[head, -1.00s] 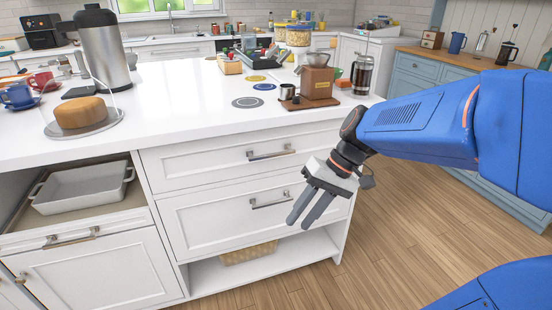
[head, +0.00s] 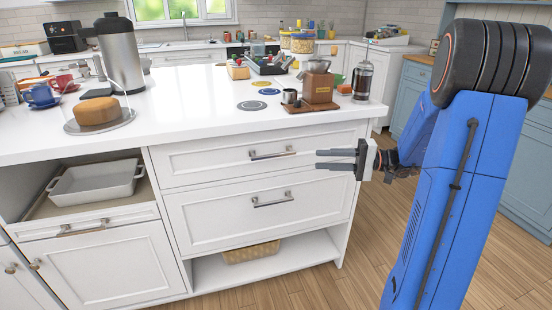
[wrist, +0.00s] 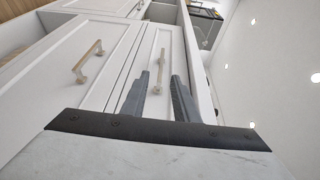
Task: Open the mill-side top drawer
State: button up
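The mill-side top drawer (head: 215,158) is shut, flush in the white island, below the counter where the wooden coffee mill (head: 317,85) stands. Its bar handle (head: 272,154) is level in the head view. My gripper (head: 318,159) is open and empty, with its fingers pointing left toward the handle, a short way right of it. In the wrist view the top drawer's handle (wrist: 157,72) shows between my two fingers (wrist: 160,77), seemingly ahead of the tips; no contact is visible.
A lower drawer (head: 260,212) with its own handle (wrist: 87,62) is shut below. Under it a basket (head: 251,252) sits on an open shelf. A white baking dish (head: 97,183) is in the left niche. A French press (head: 362,80) stands near the counter's right end. Wood floor is clear.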

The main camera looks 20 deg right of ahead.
aim_at(278, 156)
jog(key=x, duration=1.1)
jog(key=w+x, duration=0.1)
jog(key=x, duration=0.4)
jog(key=shift+w+r, duration=0.15)
jog(key=shift+r, duration=0.15)
grip_shut()
jog(key=shift+t, duration=0.3)
dwell(0.9)
